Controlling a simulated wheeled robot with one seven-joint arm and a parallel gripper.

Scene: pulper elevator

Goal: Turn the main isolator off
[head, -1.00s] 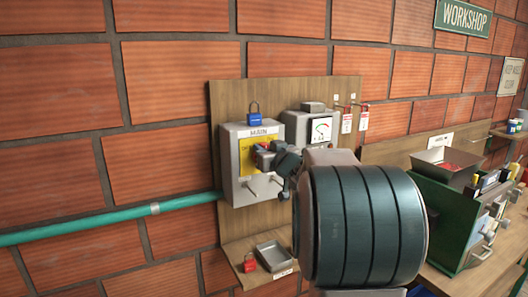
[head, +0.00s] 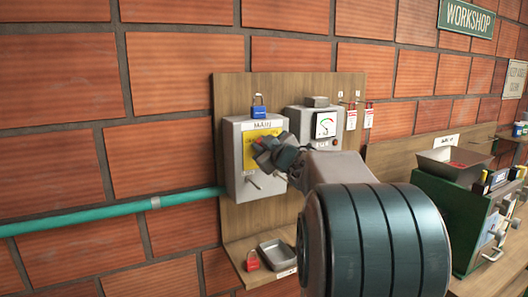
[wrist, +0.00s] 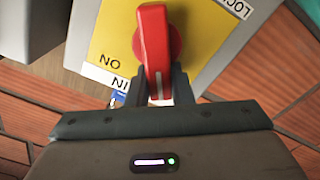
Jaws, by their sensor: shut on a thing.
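The main isolator is a grey box (head: 236,165) on the wall board, with a yellow plate (head: 251,148) and a label reading MAIN. Its red rotary handle (wrist: 155,40) shows in the wrist view, upright in that picture and tilted against the plate's edges. My gripper (wrist: 158,80) is shut on the handle's lower end, with one dark finger on each side. In the head view my gripper (head: 268,152) is at the front of the box and hides the handle. An ON label (wrist: 109,61) is left of the handle in the wrist view, upside down.
A grey meter box (head: 325,125) stands close on the right, with red tags (head: 368,117) beyond. Below are a red padlock (head: 252,261) and a small tray (head: 276,254). A green pipe (head: 110,212) enters from the left.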

